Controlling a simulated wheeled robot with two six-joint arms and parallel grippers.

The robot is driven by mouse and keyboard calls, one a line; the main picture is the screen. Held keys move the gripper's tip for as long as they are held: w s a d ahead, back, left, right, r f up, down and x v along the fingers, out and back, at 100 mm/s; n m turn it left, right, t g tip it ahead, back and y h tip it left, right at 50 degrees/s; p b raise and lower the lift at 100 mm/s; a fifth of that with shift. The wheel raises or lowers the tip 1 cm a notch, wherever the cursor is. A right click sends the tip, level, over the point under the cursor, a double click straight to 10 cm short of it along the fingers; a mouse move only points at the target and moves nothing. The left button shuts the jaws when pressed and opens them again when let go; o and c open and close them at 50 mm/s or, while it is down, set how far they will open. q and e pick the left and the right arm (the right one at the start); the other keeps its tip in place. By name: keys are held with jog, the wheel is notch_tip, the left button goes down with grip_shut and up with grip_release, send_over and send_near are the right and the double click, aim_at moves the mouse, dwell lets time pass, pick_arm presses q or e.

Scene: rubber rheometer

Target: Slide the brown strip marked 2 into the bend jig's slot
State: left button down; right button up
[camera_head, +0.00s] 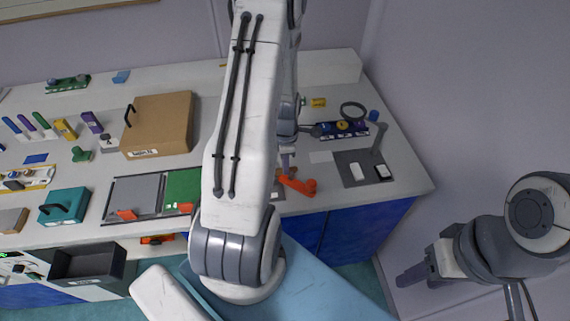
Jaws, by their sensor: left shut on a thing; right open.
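My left arm crosses the middle of the view, and its gripper (286,165) points down over the right part of the bench. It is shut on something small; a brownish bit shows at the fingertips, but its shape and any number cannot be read. An orange-red piece (299,185) lies close beside these fingertips on the bench's front part; I cannot tell whether it is the bend jig or whether the held thing touches it. The slot cannot be made out. My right gripper (412,277) is open and empty, off the bench's right front corner.
A grey mat (350,179) with small pale blocks and a magnifier stand (378,140) are to the right. A tan box (158,125), a green-and-grey tray (135,198) and a teal case (64,206) stand left. My arm hides the bench's middle.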

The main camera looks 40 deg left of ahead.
pick_arm(q)
jog(key=shift+f, duration=0.4)
jog(key=c, duration=0.9)
grip_release()
jog(key=shift+r, duration=0.1)
notch_tip(320, 180, up, 10)
jog(key=shift+r+b, duration=0.15)
jog(key=shift+b, duration=0.75)
